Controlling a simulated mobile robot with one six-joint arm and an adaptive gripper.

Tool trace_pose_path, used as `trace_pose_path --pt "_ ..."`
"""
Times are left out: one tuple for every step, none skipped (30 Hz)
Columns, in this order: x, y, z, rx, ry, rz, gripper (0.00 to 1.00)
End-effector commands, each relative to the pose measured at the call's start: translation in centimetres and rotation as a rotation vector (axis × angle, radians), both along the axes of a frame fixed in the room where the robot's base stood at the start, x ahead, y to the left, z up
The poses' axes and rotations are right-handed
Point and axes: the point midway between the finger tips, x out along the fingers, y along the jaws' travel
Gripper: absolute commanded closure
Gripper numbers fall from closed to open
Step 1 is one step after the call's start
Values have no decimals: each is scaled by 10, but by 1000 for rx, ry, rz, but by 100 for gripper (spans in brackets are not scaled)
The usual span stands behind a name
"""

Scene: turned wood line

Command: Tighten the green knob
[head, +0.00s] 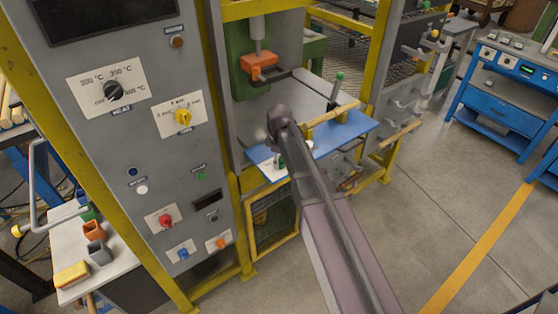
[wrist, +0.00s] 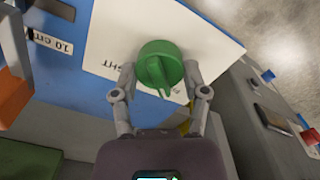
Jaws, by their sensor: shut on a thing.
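The green knob (wrist: 158,62) sits on a white label plate (wrist: 105,50) on a blue surface in the wrist view. My gripper (wrist: 160,76) has one finger on each side of the knob and is shut on it. The knob's raised ridge points down between the fingers. Lettering on the plate ends in "GHT"; the rest is hidden by the knob and fingers. In the head view, my arm covers most of the gripper and knob at the near end of the blue panel (head: 345,131).
A second green-topped lever or knob (head: 339,77) stands behind the blue panel. An orange block (head: 259,66) is under the press above. A grey control cabinet (head: 130,55) with a yellow knob (head: 183,117) and a red knob (head: 166,221) stands at left.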

Motion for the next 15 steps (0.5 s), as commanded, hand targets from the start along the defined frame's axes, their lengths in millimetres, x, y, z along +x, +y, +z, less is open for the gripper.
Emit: trace_pose_path --pt "0 0 0 0 1 0 89" --pt "0 0 0 0 1 -1 89" --pt "0 0 0 0 1 -3 89" --pt "0 0 0 0 1 -5 89" --pt "0 0 0 0 1 -8 89" --pt "0 0 0 0 1 -13 89" --pt "0 0 0 0 1 -18 89" --pt "0 0 0 0 1 -24 89" --pt "0 0 0 0 1 -34 89" --pt "0 0 0 0 1 -43 89" --pt "0 0 0 1 2 -53 89" --pt "0 0 0 0 2 -69 89" --pt "0 0 0 0 2 -82 89" --pt "0 0 0 0 2 -96 89" --pt "0 0 0 0 2 -118 89"
